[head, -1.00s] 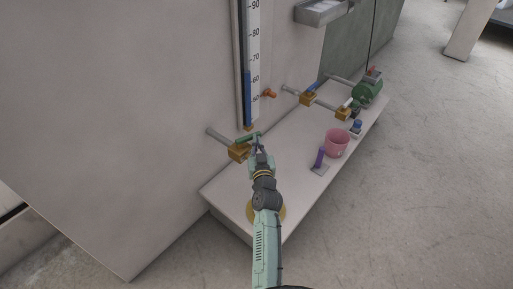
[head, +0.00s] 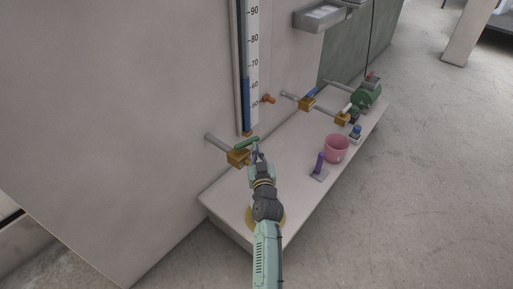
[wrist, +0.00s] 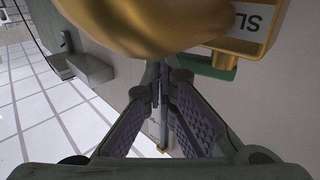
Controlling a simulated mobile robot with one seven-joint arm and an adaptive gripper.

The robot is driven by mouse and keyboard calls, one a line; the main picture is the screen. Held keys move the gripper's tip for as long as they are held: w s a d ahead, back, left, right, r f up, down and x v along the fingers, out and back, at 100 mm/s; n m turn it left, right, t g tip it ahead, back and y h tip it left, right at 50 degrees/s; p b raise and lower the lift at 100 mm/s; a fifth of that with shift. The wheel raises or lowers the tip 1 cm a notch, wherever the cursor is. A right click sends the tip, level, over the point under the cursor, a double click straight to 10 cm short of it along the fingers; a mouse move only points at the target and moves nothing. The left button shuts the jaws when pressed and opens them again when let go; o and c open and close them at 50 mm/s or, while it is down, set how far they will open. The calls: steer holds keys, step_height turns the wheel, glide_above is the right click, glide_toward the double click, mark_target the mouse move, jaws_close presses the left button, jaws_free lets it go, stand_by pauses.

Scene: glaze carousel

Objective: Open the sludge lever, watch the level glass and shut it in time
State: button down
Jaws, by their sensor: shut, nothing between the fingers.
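The sludge valve is a brass block (head: 238,158) on a pipe from the wall, with a green lever (head: 245,144) lying across the pipe's line. In the wrist view its label reads "SL" (wrist: 246,22), and part of the green lever (wrist: 223,62) shows behind the brass. The level glass (head: 247,104) stands upright on the wall beside a white scale (head: 253,62); its blue column tops out between 60 and 70. My gripper (head: 257,148) is shut and empty, close to the lever's right end. Whether it touches the lever I cannot tell.
On the low ledge (head: 285,170) stand a pink bucket (head: 336,149) and a purple-handled tool (head: 319,165). Farther along are brass valves with blue (head: 311,92) and white (head: 346,108) levers and a green pump (head: 367,96). An orange knob (head: 268,99) sticks out from the wall.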

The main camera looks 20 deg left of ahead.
steer(key=v, duration=1)
steer(key=w+d+n+g+y, duration=0.2)
steer(key=d+n+g+y, duration=0.3)
steer(key=d+y, duration=0.1)
steer(key=p+x, duration=0.3)
steer(key=x, duration=0.9)
steer(key=shift+s+a+r, duration=0.1)
steer(key=shift+a, duration=0.2)
steer(key=shift+x, duration=0.8)
steer(key=shift+f, duration=0.25)
